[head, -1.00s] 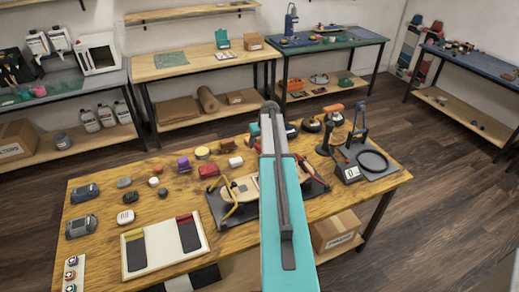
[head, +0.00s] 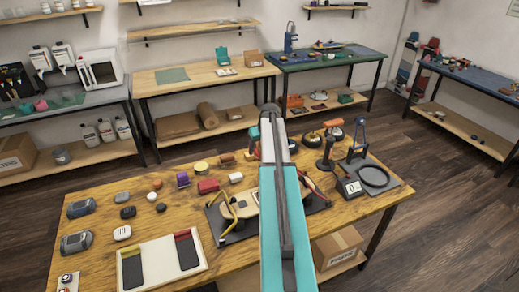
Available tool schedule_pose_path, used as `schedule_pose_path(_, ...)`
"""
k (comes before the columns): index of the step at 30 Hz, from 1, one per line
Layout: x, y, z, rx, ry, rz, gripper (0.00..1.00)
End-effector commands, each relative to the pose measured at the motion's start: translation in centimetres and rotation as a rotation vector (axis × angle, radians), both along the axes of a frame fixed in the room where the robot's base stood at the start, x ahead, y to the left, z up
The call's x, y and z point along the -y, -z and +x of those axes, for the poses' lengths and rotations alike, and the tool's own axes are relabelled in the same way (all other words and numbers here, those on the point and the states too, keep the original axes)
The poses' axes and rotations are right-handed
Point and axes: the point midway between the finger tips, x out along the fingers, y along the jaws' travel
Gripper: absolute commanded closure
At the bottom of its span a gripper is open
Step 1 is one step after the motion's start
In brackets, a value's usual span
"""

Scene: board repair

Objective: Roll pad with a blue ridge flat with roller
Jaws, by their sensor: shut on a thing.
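A pale tray (head: 203,267) on the near wooden table holds two dark pads. The left pad (head: 132,271) has a yellow ridge and the right pad (head: 188,254) a red one. I see no blue ridge in this view. A beige board (head: 246,205) lies on a dark base with yellow clamp handles, partly hidden behind my teal and grey arm. I cannot make out a roller. My gripper is hidden behind my arm, so its jaws and anything in them do not show.
Grey devices (head: 77,243) and small dark items stand left on the table. A red block (head: 208,186) and a purple item (head: 183,180) lie behind the board. A meter (head: 351,188) and round-holder stand (head: 374,177) are at right.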

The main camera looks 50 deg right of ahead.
Motion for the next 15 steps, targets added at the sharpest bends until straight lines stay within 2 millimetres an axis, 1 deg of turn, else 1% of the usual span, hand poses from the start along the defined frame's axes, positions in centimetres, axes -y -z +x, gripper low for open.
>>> schedule_pose_path(3, 0.0, 0.0, 0.0, 0.001, 0.000, 0.000, 0.69)
schedule_pose_path(4, 0.0, 0.0, 0.0, 0.001, 0.000, 0.000, 0.42)
schedule_pose_path(6, 0.0, 0.0, 0.0, 0.001, 0.000, 0.000, 0.54)
schedule_pose_path(7, 0.0, 0.0, 0.0, 0.001, 0.000, 0.000, 0.58)
schedule_pose_path(11, -0.1, -0.1, 0.1, 0.001, -0.001, -0.001, 0.58)
schedule_pose_path(15, -1.2, -0.5, 0.6, 0.001, -0.010, 0.000, 0.58)
